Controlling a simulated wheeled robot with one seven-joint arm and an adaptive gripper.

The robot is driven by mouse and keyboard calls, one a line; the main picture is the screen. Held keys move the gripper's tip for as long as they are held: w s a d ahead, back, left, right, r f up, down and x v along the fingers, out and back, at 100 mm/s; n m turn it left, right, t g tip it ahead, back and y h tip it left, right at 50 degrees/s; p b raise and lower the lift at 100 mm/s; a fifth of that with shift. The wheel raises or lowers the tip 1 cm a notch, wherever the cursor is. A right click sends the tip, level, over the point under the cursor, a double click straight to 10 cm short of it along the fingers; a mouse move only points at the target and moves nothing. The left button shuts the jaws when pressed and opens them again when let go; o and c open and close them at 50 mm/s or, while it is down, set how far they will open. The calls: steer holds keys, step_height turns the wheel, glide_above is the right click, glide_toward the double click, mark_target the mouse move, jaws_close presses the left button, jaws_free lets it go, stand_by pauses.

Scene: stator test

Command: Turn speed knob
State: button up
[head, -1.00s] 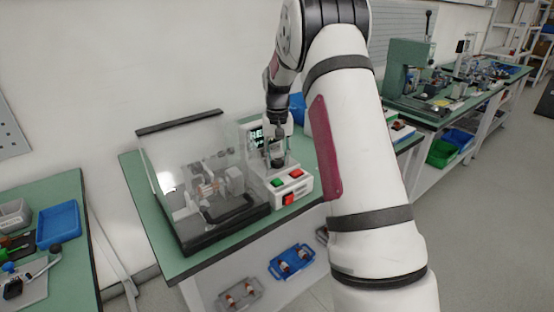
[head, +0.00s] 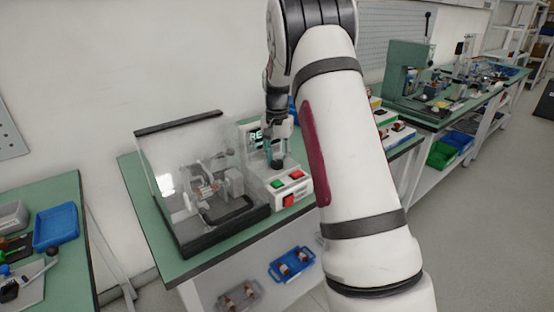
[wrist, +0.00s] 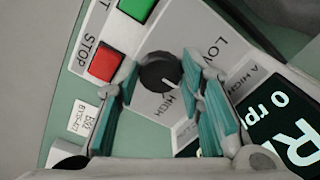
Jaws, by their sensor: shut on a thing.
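The black round speed knob (wrist: 158,71) sits on the white control panel, between the words LOW and HIGH. Its white mark points to the lower right of the wrist view, towards HIGH. My gripper (wrist: 161,66) is shut on the knob, with one teal-padded finger on each side. In the head view my gripper (head: 277,150) points down over the control box (head: 296,188), and the knob is mostly hidden there. The dark display (wrist: 285,120) shows "0 rp" and part of a larger word beginning "RE".
The red STOP button (wrist: 106,62) and green button (wrist: 137,8) lie close to the fingers. A clear-covered test chamber (head: 190,165) stands left of the box on the green bench (head: 140,190). Blue tray (head: 291,262) is on the shelf below.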

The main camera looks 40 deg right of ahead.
mark_target(277, 162)
steer(key=o, duration=1.2)
steer(key=shift+c, duration=0.2)
step_height(277, 162, up, 12)
